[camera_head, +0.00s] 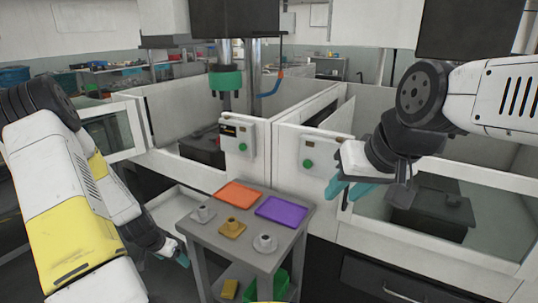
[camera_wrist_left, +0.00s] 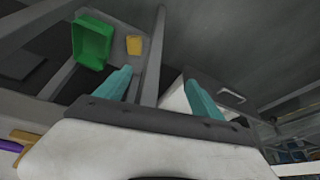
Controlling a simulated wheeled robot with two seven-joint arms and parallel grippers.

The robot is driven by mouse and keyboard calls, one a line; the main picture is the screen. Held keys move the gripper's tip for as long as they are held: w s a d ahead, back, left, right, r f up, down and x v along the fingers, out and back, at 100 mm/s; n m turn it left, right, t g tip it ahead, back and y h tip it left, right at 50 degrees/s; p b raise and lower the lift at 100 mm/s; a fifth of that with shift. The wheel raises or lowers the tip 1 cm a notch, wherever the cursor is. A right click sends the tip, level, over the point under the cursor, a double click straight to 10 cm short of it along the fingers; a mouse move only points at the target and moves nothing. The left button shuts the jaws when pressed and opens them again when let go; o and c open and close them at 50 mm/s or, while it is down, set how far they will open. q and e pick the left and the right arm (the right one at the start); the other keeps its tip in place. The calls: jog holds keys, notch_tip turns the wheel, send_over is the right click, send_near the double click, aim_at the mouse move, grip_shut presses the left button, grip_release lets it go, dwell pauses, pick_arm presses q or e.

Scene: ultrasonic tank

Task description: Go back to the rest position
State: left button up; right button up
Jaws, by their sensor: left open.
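My left gripper (camera_head: 165,262) hangs low at the left of the small grey table in the head view, beside its left edge. In the left wrist view its two teal fingers stand wide apart with nothing between them (camera_wrist_left: 160,92). My right gripper (camera_head: 348,190) is at the right in the head view, in front of the white machine wall and right of the table. Its teal fingers look spread, with nothing seen between them.
The grey table (camera_head: 215,244) carries an orange tray (camera_head: 238,194), a purple tray (camera_head: 281,211) and several small metal parts. A green bin (camera_wrist_left: 92,42) and a yellow block (camera_wrist_left: 134,45) sit on its lower shelf. White machine enclosures with green buttons stand behind.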

pick_arm(q)
jog(key=s+d+r+t, duration=0.1)
jog(key=d+r, duration=0.4)
jog(key=r, duration=0.8)
jog(key=s+d+r, duration=0.1)
jog(key=d+r, duration=0.4)
jog(key=r, duration=0.8)
jog(key=s+d+r+n, duration=0.1)
jog(key=s+d+r, duration=0.3)
jog(key=s+r, duration=0.2)
jog(key=s+d+r+n+t+h, duration=0.1)
jog(key=s+d+r, duration=0.3)
jog(key=s+r, duration=0.3)
jog(key=s, duration=0.3)
jog(key=shift+r+n, duration=0.3)
jog(key=shift+o, duration=0.5)
jog(key=shift+s, duration=0.1)
